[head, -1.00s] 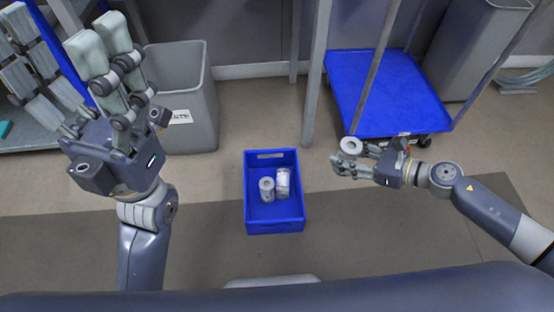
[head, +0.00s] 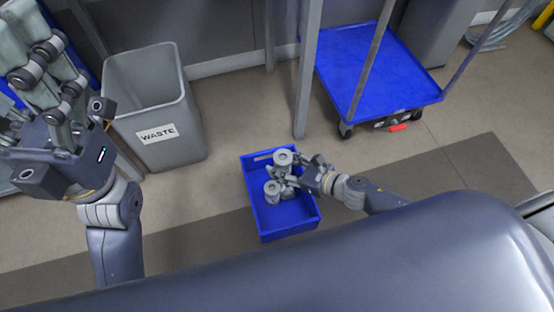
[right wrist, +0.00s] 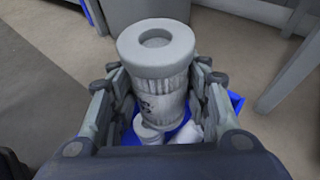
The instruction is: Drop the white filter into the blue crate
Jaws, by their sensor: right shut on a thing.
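The white filter (head: 284,158) is a pleated cylinder with a round cap and a hole in its top. My right gripper (head: 300,175) is shut on it and holds it upright over the blue crate (head: 290,226). In the right wrist view the filter (right wrist: 158,75) stands between the two fingers of the right gripper (right wrist: 158,100). Inside the crate stands another filter (head: 272,193); a further pale item there is mostly hidden by the held filter and the gripper. My left gripper (head: 55,105) is raised at the left, its fingers pointing up, apart and empty.
A grey waste bin (head: 158,100) stands behind and left of the crate. A blue platform trolley (head: 375,75) stands behind and right, with a grey post (head: 308,80) beside it. The floor around the crate is clear.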

